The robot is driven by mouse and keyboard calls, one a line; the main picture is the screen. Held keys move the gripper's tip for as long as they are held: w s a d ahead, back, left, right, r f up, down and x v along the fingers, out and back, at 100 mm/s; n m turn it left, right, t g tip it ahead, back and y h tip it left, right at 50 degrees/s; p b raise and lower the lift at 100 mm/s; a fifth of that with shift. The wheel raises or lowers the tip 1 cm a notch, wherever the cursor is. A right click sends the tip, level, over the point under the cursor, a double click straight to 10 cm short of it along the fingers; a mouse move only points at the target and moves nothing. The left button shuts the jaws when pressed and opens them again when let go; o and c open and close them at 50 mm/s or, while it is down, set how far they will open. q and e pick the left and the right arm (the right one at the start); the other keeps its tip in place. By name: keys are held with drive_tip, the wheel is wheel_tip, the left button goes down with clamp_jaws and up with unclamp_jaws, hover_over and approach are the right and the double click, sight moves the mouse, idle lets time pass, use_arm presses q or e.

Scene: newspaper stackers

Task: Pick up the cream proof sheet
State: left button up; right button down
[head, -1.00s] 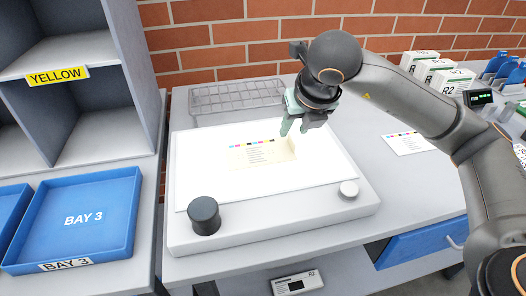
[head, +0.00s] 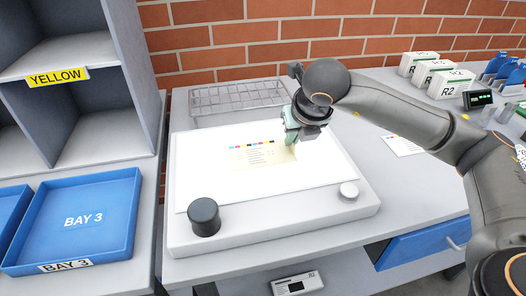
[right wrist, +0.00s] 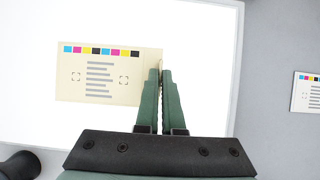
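The cream proof sheet (head: 254,157), with a row of colour patches and grey text lines, lies on the bright white panel (head: 200,180) of a light table. My right gripper (head: 291,144) is at the sheet's right edge, fingers pointing down. In the right wrist view its green fingers (right wrist: 162,85) are close together with the right edge of the cream sheet (right wrist: 100,75) between them, so it looks shut on that edge. The rest of the sheet looks flat on the panel. My left gripper is not in view.
Another printed sheet (head: 403,145) lies to the right. A blue BAY 3 tray (head: 75,220) and grey shelves are left.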

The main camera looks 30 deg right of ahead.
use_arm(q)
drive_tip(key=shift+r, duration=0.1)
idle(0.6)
use_arm(e)
drive_tip(key=shift+r, duration=0.4)
wheel_tip(320, 180, up, 2)
drive_tip(key=shift+r, duration=0.15)
use_arm(q)
drive_tip(key=p, duration=0.1)
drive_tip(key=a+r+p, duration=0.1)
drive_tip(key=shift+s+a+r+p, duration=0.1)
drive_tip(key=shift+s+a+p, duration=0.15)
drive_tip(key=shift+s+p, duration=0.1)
use_arm(e)
drive_tip(key=s+a+r, duration=0.4)
drive_tip(key=s+r, duration=0.6)
drive_tip(key=s, duration=0.3)
drive_tip(key=shift+s, duration=0.3)
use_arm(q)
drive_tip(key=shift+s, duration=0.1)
use_arm(e)
drive_tip(key=shift+f, duration=0.1)
